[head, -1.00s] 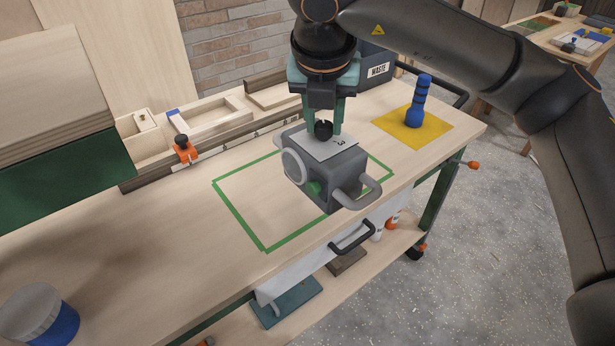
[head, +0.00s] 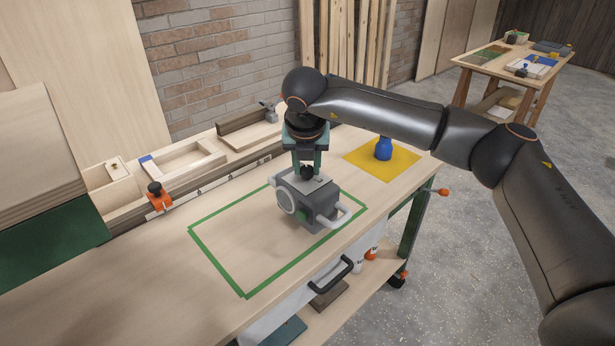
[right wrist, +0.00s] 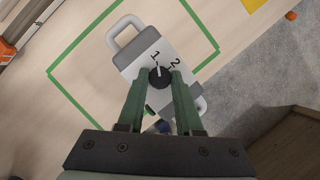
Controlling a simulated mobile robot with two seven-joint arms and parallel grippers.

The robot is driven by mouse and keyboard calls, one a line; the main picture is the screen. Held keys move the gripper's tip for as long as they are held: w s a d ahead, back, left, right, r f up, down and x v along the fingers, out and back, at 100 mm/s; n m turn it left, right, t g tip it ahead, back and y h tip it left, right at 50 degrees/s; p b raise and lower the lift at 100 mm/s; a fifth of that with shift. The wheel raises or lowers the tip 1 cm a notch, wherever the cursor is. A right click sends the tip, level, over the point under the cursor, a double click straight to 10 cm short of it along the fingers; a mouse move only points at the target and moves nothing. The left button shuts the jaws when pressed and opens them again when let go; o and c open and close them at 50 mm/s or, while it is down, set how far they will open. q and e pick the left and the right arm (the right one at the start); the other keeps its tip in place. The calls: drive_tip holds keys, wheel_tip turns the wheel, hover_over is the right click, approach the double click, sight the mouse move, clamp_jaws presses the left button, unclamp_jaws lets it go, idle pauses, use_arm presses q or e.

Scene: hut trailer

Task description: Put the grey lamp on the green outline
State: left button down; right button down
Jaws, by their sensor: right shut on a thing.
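The grey lamp (head: 322,199) is a boxy body with pale handles, a green part on its front and a black knob on top. My right gripper (head: 307,164) points down and is shut on the knob. The lamp is upright over the right part of the green outline (head: 216,263) on the workbench. Its near handle overlaps the outline's front line in the head view. I cannot tell whether its base touches the bench. In the right wrist view the lamp (right wrist: 138,68) shows marks "1" and "2" beside the knob. My left gripper is not in view.
A blue object (head: 383,150) stands on a yellow square (head: 405,163) behind the lamp to the right. Wooden trays (head: 185,161) and an orange clamp (head: 158,195) line the back edge. The left part of the outline is clear.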

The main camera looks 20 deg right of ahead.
sight(308, 177)
drive_tip(key=shift+w+d+f, duration=0.15)
drive_tip(key=shift+w+f, duration=0.05)
drive_tip(key=shift+w, duration=0.05)
wheel_tip(308, 177, down, 3)
drive_tip(key=shift+w+d+r+p, duration=0.1)
drive_tip(key=shift+w+p, duration=0.05)
drive_tip(key=shift+p, duration=0.15)
drive_tip(key=shift+f, duration=0.35)
drive_tip(key=shift+f+b, duration=0.3)
drive_tip(key=c, duration=0.6)
unclamp_jaws()
drive_tip(key=shift+r, duration=0.55)
drive_tip(key=v, duration=1.1)
drive_tip(key=shift+s+r, duration=0.2)
drive_tip(key=shift+s, duration=0.1)
